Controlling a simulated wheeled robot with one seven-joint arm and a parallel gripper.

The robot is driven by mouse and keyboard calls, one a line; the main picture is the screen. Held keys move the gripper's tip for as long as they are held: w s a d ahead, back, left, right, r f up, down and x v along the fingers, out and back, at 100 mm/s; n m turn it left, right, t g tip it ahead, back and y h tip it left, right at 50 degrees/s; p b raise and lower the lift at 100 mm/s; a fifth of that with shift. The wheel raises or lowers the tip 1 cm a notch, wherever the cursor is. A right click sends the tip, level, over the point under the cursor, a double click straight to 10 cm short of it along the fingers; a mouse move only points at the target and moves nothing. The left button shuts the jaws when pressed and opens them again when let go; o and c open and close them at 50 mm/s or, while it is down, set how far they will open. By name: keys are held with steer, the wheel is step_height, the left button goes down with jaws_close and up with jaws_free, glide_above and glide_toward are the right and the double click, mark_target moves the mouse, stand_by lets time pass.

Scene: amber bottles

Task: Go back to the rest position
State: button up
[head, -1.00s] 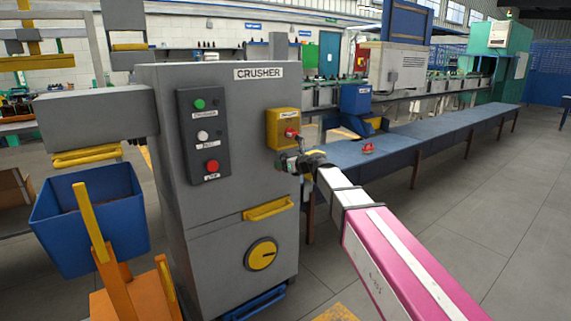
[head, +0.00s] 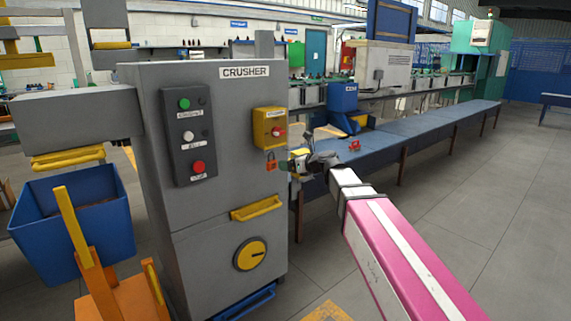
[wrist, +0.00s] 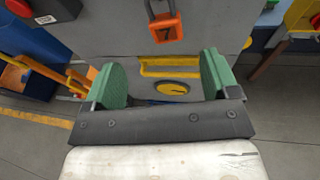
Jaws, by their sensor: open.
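My gripper (head: 291,165) is in front of the right side of the grey crusher (head: 225,130), beside the yellow switch box (head: 269,120). In the wrist view its two green-padded fingers (wrist: 164,82) are spread apart with nothing between them. An orange padlock (wrist: 165,27) marked 7 hangs in front of the crusher's grey face, beyond the fingertips and clear of them. The padlock also shows in the head view (head: 271,164), hanging below the yellow box, left of my gripper. My arm, white and pink, reaches in from the lower right.
A long blue bench (head: 420,133) runs to the back right, with a small red item (head: 354,145) on it. A blue bin (head: 80,225) and an orange stand (head: 110,300) are at the left. The floor (head: 480,220) at the right is open.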

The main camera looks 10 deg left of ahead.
steer(key=s+d+f+n+g+h, duration=0.2)
steer(key=s+d+f+n+h, duration=0.2)
steer(key=d+f+n, duration=0.45)
steer(key=s+d+f+n+g+h, duration=0.1)
steer(key=s+d+f+n+h, duration=0.3)
steer(key=d+f, duration=0.8)
steer(key=s+d+f+n+g+h, duration=0.4)
steer(key=s+d+f+n, duration=0.7)
steer(key=d, duration=0.4)
step_height(320, 180, down, 2)
steer(key=shift+s+d+f+n+h, duration=0.1)
steer(key=shift+s+d+n+h, duration=0.2)
steer(key=shift+n+h, duration=0.25)
steer(key=shift+a, duration=0.1)
